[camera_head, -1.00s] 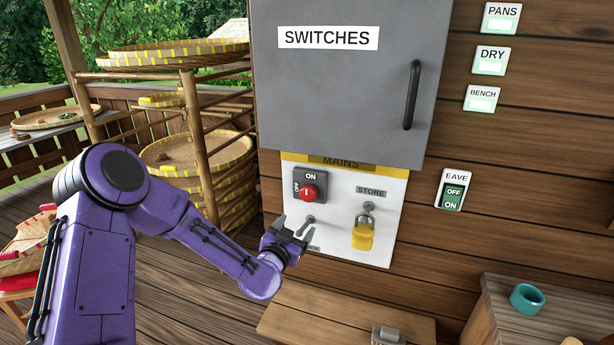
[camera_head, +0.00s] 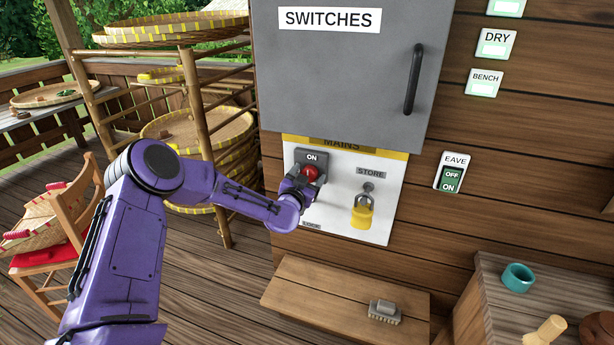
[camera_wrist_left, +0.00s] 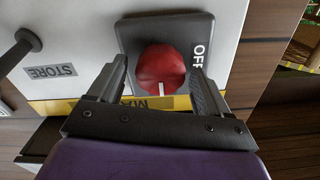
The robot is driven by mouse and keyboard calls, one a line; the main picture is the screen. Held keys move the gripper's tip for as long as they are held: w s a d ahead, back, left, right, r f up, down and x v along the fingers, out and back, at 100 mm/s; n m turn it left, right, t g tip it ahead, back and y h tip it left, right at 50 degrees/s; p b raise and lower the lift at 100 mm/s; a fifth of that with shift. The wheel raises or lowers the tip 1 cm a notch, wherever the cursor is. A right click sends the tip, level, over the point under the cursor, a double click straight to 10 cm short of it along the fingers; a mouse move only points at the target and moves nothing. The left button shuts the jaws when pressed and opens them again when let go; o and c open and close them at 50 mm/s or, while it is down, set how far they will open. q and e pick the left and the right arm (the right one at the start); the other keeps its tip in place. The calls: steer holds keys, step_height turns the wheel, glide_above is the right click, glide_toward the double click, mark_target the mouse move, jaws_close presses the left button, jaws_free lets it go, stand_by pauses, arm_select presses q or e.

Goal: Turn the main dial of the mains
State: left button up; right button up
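The mains board (camera_head: 337,222) is a white panel with a yellow top strip, below the grey switch cabinet. Its main dial (camera_head: 311,172) is a red knob on a dark plate marked ON at the top. In the left wrist view the red dial (camera_wrist_left: 160,70) carries a white mark, and OFF shows on the plate beside it. My left gripper (camera_head: 302,180) is at the dial. In the left wrist view its fingers (camera_wrist_left: 158,82) are open, one on each side of the dial, with small gaps visible. My right gripper is not in view.
A yellow padlock (camera_head: 362,213) hangs under the STORE label. The grey cabinet (camera_head: 345,75) overhangs the board. The EAVE switch (camera_head: 451,174) is on the wall at right. Tray racks (camera_head: 195,130) stand at left.

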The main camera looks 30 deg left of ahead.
arm_select(q)
steer(key=c, duration=0.9)
steer(key=shift+f+n, duration=0.1)
steer(key=shift+n, duration=0.2)
steer(key=shift+s+a+f+n+b, duration=0.1)
steer(key=shift+a+n+b, duration=0.05)
steer(key=shift+n+b, duration=3.5)
steer(key=shift+a+f+n+b, duration=0.1)
steer(key=shift+n+b, duration=2.15)
steer(key=shift+n, duration=2.7)
steer(key=shift+n, duration=0.3)
steer(key=o, duration=1)
steer(key=shift+r, duration=0.1)
